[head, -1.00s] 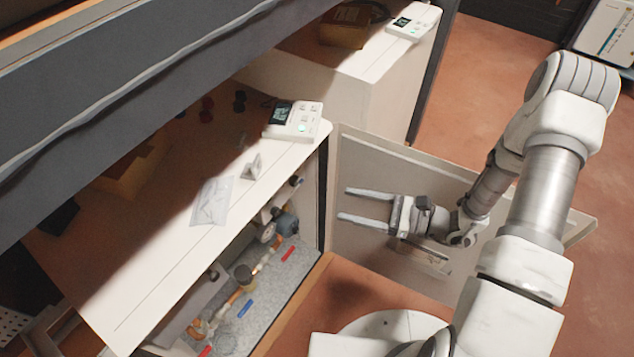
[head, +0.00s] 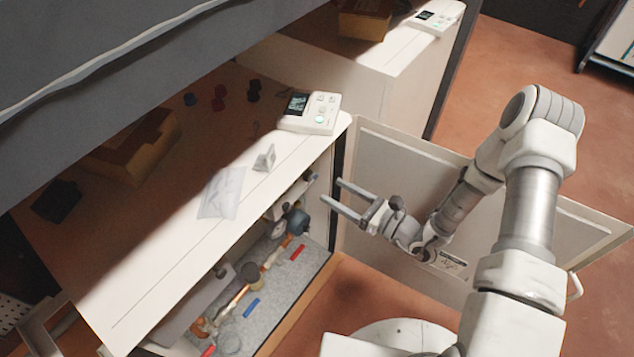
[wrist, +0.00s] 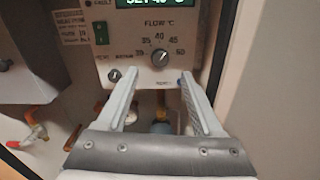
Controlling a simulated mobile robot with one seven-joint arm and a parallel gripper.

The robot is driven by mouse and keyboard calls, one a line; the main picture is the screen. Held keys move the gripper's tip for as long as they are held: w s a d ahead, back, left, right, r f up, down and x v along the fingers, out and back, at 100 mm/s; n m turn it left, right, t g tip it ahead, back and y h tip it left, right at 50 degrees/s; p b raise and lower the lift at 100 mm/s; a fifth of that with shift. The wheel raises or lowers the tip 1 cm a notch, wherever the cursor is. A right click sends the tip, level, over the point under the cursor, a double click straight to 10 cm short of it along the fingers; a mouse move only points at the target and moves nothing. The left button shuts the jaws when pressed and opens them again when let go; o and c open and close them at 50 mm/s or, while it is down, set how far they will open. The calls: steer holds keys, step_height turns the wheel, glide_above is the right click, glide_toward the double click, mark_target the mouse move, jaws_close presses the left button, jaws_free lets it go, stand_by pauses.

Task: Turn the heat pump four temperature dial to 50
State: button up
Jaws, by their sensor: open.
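In the wrist view a white control panel (wrist: 130,30) faces me, with a round temperature dial (wrist: 160,57) under a "FLOW °C" label and a ring of numbers. The dial looks turned near the upper part of the scale; its exact reading is too small to tell. A green display (wrist: 155,3) at the top edge is cut off and seems to read "SET 40". My gripper (wrist: 157,76) is open and empty, its fingers pointing at the panel just below the dial, apart from it. In the head view my gripper (head: 333,190) is at the open cabinet's right edge; the dial is hidden there.
The open cabinet door (head: 400,180) stands behind my arm. Pipes and valves (head: 245,285) sit on the cabinet floor. A white thermostat (head: 312,112) lies on the cabinet top. A green switch (wrist: 101,33) and a small knob (wrist: 115,75) are left of the dial.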

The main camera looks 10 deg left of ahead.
mark_target(311, 177)
steer(key=b+x, duration=0.1)
steer(key=x, duration=0.5)
steer(key=shift+w+a, duration=0.1)
steer(key=shift+a, duration=0.15)
jaws_close()
